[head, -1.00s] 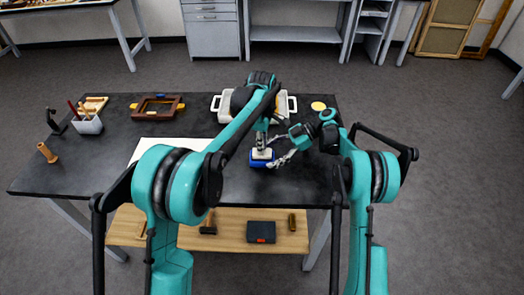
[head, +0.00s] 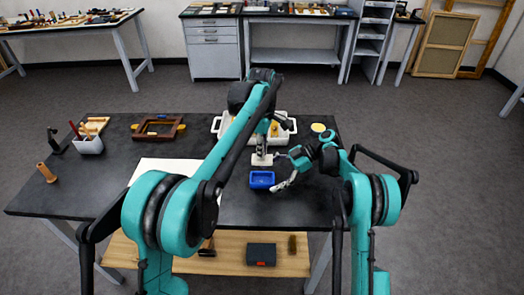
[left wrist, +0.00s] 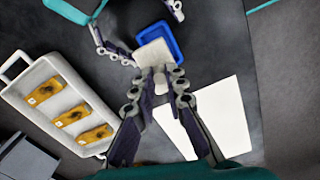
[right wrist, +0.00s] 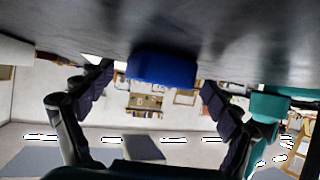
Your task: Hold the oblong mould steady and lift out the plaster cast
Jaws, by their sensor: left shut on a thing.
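My left gripper (head: 262,147) is shut on the pale plaster cast (head: 262,159). It holds the cast above the blue oblong mould (head: 262,180), which stands on the dark table with its hollow showing. In the left wrist view the cast (left wrist: 154,53) is below the fingertips (left wrist: 162,76) and covers part of the mould (left wrist: 167,34). My right gripper (head: 286,182) is low at the right of the mould. In the right wrist view its fingers (right wrist: 158,92) are spread, with the mould (right wrist: 162,68) between and beyond them; no contact shows.
A white tray (left wrist: 12,96) with ochre pieces is behind the mould. A white sheet (left wrist: 218,112) lies on the table at the left. A brown frame (head: 158,128), a pot of tools (head: 88,145) and a yellow disc (head: 318,128) stand farther off.

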